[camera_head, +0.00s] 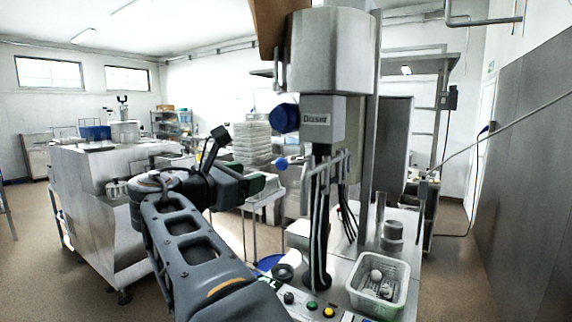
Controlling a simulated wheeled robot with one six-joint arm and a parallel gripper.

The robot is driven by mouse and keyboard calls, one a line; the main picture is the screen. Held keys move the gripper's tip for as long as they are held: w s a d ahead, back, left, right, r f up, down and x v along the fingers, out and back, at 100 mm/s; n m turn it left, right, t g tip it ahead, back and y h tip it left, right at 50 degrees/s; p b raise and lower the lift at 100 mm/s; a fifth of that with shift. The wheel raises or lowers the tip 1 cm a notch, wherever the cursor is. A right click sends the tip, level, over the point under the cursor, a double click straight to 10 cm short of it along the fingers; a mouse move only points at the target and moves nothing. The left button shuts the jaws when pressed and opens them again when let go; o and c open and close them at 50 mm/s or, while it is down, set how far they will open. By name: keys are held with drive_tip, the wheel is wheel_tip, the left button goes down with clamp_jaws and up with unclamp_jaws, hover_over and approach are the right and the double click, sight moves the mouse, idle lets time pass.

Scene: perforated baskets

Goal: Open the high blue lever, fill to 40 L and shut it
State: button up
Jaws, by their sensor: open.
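A steel filling machine (330,52) stands in the middle of the view. A dark blue knob (285,118) sticks out high on its left side, beside a grey label box. A smaller, lighter blue ball (282,163) shows lower, at the end of a short rod near the nozzle area. I cannot tell for sure which of the two is the high blue lever. My gripper (262,184) is open and empty, just left of and below the blue ball, apart from it. No litre reading is legible.
A white perforated basket (380,287) with items in it stands at the lower right of the machine. Coloured buttons (311,306) sit on the front panel. A steel cabinet (105,205) is at left, and stacked white trays (251,143) stand behind my arm. Floor at far left is open.

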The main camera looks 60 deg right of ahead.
sight(280, 165)
drive_tip(key=d+p, duration=0.1)
drive_tip(key=d, duration=0.3)
drive_tip(key=s+d+p, duration=0.1)
drive_tip(key=d, duration=0.4)
drive_tip(key=d+p, duration=0.1)
drive_tip(key=d, duration=0.3)
drive_tip(key=shift+s+d+r+p, duration=0.2)
drive_tip(key=shift+s+p, duration=0.1)
drive_tip(key=shift+s, duration=0.1)
drive_tip(key=shift+c, duration=0.4)
clamp_jaws()
